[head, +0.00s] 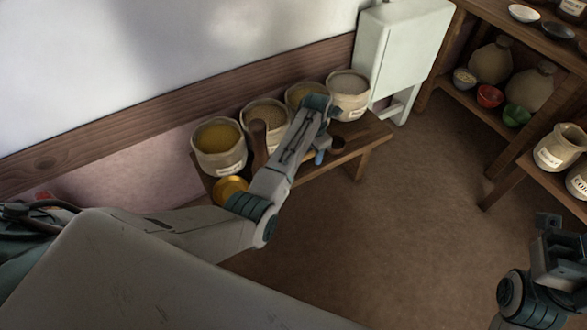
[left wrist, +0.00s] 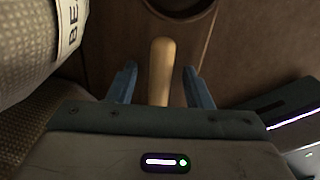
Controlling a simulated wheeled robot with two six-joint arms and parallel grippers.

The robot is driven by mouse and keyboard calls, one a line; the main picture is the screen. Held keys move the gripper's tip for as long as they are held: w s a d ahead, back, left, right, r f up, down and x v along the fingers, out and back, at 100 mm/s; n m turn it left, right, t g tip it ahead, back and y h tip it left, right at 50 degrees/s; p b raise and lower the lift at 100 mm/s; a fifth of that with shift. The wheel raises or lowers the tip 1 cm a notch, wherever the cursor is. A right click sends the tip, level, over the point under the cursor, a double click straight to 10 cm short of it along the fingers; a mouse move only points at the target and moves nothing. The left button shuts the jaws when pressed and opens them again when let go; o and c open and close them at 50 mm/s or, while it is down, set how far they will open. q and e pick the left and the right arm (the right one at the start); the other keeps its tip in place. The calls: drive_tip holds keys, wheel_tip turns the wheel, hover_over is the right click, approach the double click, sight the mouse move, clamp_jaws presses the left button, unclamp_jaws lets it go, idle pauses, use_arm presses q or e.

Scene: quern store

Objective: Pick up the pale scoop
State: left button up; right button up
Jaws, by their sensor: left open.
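A pale wooden handle (left wrist: 161,72), which looks like part of the pale scoop, stands out over the brown bench in the left wrist view. My left gripper (left wrist: 158,86) is open, with one blue finger on each side of the handle and a gap on both sides. In the head view my left gripper (head: 321,156) is over the right part of the bench, and the arm hides the scoop. The scoop's other end is hidden behind the gripper body. My right gripper (head: 552,228) is at the lower right, away from the bench; its jaws are unclear.
Several sacks, one with yellow grain (head: 219,160), line the back of the bench (head: 368,140). A labelled sack (left wrist: 25,45) is close left of my left gripper. A brass bowl (head: 229,190) and brown wooden piece (head: 258,142) are near my arm. Shelves (head: 505,170) stand right; the floor between is clear.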

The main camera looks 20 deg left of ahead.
use_arm(q)
clamp_jaws()
drive_tip(key=shift+r, duration=0.15)
